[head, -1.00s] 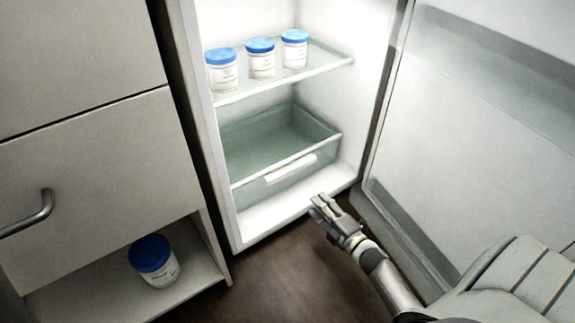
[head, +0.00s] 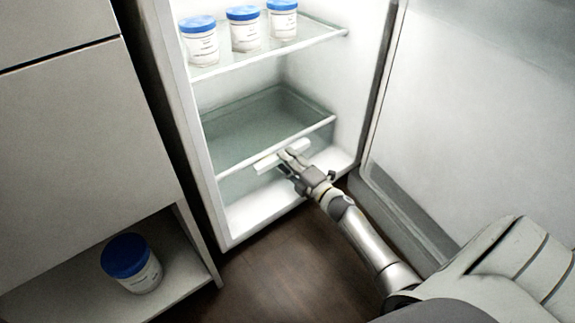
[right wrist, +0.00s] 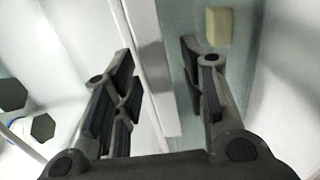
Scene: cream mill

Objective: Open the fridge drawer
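The fridge drawer (head: 228,186) is a clear greenish bin at the bottom of the open fridge. It appears shut, level under the shelf. Its white bar handle (head: 266,164) is on the front. My right gripper (head: 289,158) is at the handle and covers part of its middle. In the right wrist view my right gripper (right wrist: 158,85) has its two dark fingers apart, with the white handle bar (right wrist: 160,95) between them. A gap shows on both sides of the bar. My left gripper is in neither view.
The open fridge door (head: 460,130) stands to the right of my right arm. A glass shelf (head: 270,52) above the drawer holds three blue-lidded tubs (head: 245,30). A cabinet (head: 85,130) with another blue-lidded tub (head: 131,264) is at the left. Floor in front is clear.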

